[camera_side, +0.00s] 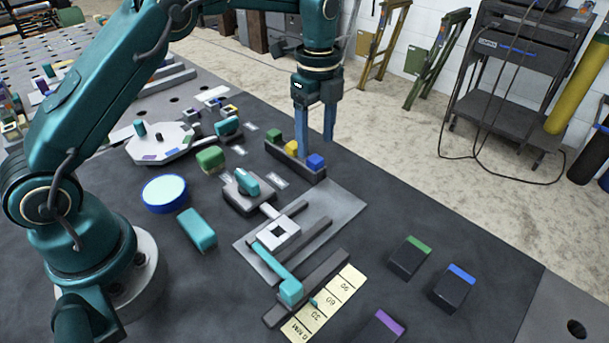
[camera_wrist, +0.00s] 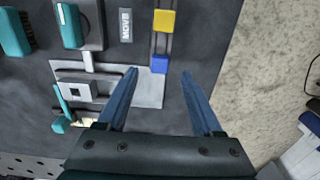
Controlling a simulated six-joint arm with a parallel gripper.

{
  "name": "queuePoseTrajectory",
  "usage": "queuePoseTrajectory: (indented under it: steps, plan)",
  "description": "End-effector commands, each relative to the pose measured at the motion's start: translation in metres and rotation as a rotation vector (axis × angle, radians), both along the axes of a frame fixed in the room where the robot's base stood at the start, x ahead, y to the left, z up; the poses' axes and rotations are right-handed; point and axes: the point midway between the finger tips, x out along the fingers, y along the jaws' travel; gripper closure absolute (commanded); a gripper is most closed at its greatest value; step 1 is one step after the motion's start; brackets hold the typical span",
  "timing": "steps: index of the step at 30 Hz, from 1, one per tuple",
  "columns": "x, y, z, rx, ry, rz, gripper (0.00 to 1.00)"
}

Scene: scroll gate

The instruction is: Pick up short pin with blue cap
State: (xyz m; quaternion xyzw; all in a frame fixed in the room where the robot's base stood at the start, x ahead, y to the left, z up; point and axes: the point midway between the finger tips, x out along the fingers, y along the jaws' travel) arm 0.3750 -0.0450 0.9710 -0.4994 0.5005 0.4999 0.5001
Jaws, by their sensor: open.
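The blue-capped pin (camera_side: 315,161) stands at the right end of a dark rack (camera_side: 304,176) in the side view. Only its cap shows clearly; its shaft is hidden, so I cannot tell its length. In the wrist view the blue cap (camera_wrist: 160,64) lies between the fingertips in the picture, slightly beyond them. My gripper (camera_side: 314,147) points down above that end of the rack, and its blue fingers (camera_wrist: 159,73) are spread and empty. No contact with the pin shows.
A yellow cap (camera_side: 291,148) and a green cap (camera_side: 274,135) share the rack. A slide with a white square block (camera_side: 280,232) lies nearby on a grey plate (camera_side: 340,212). Dark blocks with green (camera_side: 409,258) and blue (camera_side: 454,288) stripes stand at front right.

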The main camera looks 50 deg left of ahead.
Motion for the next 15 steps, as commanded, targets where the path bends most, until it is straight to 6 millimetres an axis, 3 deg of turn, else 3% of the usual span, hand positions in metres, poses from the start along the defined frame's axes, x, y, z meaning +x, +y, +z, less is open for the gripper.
queuePoseTrajectory:
  steps: [7, 15]
  plan:
    - [-0.001, 0.000, -0.032, 0.001, 0.003, 0.002, 0.32]
    - [-0.001, 0.000, -0.042, 0.001, -0.001, 0.002, 0.32]
